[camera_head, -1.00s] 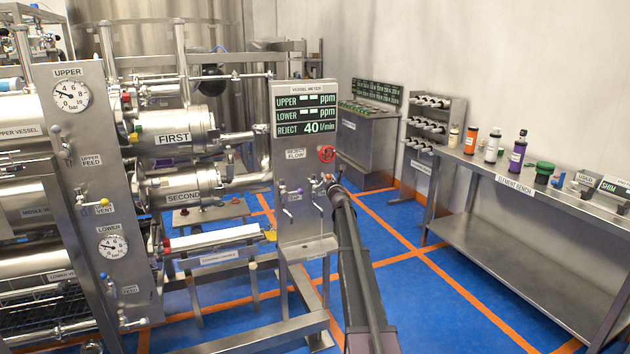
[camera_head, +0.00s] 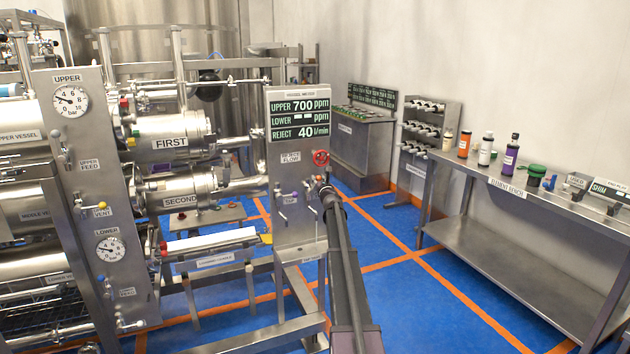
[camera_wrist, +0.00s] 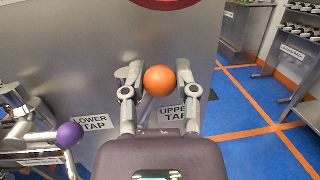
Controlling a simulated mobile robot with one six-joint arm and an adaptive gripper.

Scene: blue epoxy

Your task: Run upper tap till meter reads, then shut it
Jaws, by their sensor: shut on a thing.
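The orange ball knob (camera_wrist: 160,81) sits between the two fingers of my gripper (camera_wrist: 160,76) in the wrist view, directly above the label UPPER TAP (camera_wrist: 172,114). My gripper is shut on this knob. In the head view my gripper (camera_head: 323,187) is at the meter panel, low on its right side, and largely hides the tap. The vessel meter (camera_head: 300,113) reads UPPER 700 ppm, LOWER dashes and REJECT 40 l/min. The purple ball knob (camera_wrist: 70,134) of the lower tap stands to the left, apart from my gripper, near the label LOWER TAP (camera_wrist: 92,121).
A red handwheel (camera_head: 321,157) is on the panel just above my gripper. Steel vessels and pipes fill the left. A steel bench (camera_head: 530,196) with bottles stands at the right. The blue floor (camera_head: 400,300) between panel and bench is clear.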

